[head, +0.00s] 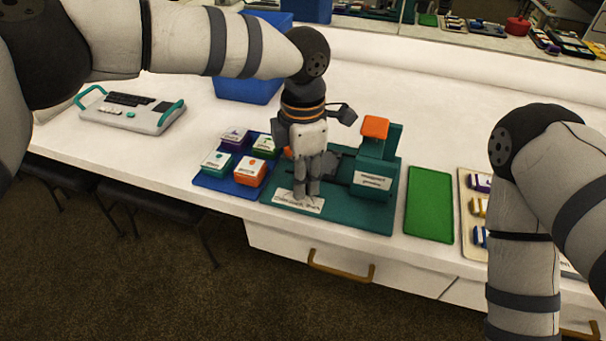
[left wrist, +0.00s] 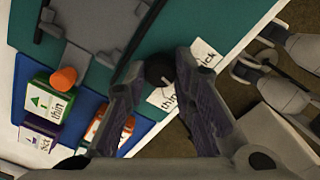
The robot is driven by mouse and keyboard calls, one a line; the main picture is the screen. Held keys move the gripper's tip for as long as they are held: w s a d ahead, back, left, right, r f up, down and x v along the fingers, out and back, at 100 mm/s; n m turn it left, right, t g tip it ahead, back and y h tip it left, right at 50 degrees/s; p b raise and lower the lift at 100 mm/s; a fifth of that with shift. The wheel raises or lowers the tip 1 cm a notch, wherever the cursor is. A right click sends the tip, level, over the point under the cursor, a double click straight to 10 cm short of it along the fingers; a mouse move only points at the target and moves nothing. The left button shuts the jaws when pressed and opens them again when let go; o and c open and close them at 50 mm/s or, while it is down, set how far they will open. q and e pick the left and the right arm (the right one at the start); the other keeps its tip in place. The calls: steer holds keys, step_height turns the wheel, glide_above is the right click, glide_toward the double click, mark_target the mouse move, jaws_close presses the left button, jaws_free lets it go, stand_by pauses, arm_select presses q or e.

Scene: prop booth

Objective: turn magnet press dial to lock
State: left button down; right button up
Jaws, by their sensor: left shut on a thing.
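The magnet press (head: 374,178) is a teal machine on a flat teal base, with an orange top and a white name label. My left gripper (head: 306,192) points down over the front left of the base, just behind a white strip label. In the left wrist view, its two fingers are shut on a dark round dial (left wrist: 158,68), one finger on each side. The label beside the dial (left wrist: 205,56) reads "thick" at one end and "thin" at the other, partly covered by the fingers. In the head view the gripper hides the dial. My right gripper is out of view.
A blue mat (head: 215,183) with several coloured labelled blocks lies left of the press. A bare green mat (head: 430,206) lies to its right, then a tray of small coloured pieces (head: 466,226). A blue bin (head: 245,91) stands behind. A grey-and-teal device (head: 133,111) sits far left.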

arm_select(q)
steer(key=shift+n, duration=0.8)
steer(key=c, duration=1.6)
jaws_free()
step_height(320, 180, up, 12)
